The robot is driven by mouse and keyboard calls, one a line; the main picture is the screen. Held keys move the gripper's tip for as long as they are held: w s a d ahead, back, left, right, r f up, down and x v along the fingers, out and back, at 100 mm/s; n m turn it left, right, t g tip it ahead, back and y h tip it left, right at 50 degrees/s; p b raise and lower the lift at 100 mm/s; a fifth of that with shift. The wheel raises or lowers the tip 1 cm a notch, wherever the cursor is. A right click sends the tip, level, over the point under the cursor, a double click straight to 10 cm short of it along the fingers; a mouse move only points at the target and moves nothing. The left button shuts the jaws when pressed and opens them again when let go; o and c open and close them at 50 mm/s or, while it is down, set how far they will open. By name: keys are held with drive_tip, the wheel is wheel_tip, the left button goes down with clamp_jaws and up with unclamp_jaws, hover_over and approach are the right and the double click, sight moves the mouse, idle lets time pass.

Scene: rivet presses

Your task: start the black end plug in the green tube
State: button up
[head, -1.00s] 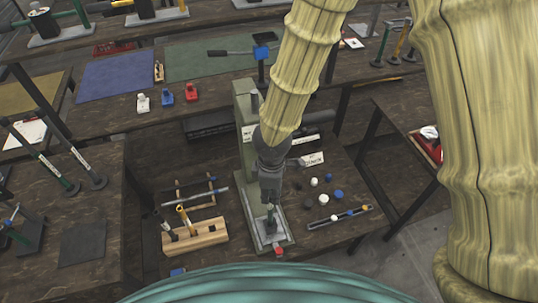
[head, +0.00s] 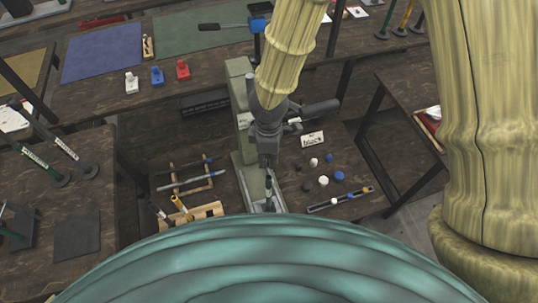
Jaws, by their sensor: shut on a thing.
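My gripper (head: 268,160) points down over the base of the grey-green press (head: 243,120). Its jaws are shut on a small dark thing, apparently the black end plug, mostly hidden by the fingers. The green tube (head: 268,192) stands upright on the press's pale base plate (head: 251,186), directly under the jaws. Tube and jaws are in line in this view; I cannot tell whether plug and tube touch. My own teal body hides the front of the base plate.
Right of the press lie loose white, blue and black plugs, among them a blue one (head: 339,176), near a "black" sign (head: 312,140) and a long narrow tray (head: 322,207). Left are a rod rack (head: 187,180) and a wooden block holding tools (head: 208,211). Benches surround the press.

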drive_tip(key=shift+s+f+b, duration=0.2)
drive_tip(key=shift+f+b, duration=0.6)
drive_tip(key=shift+f, duration=0.2)
drive_tip(key=shift+w+f+b, duration=0.15)
drive_tip(key=shift+f+b, duration=0.35)
drive_tip(key=shift+f, duration=0.2)
drive_tip(key=shift+f+b, duration=0.8)
drive_tip(key=shift+f, duration=0.35)
drive_tip(key=shift+f+b, duration=0.45)
drive_tip(key=shift+f, duration=0.6)
idle(0.5)
drive_tip(key=o, duration=0.8)
drive_tip(key=shift+r, duration=0.1)
drive_tip(key=shift+r, duration=3.6)
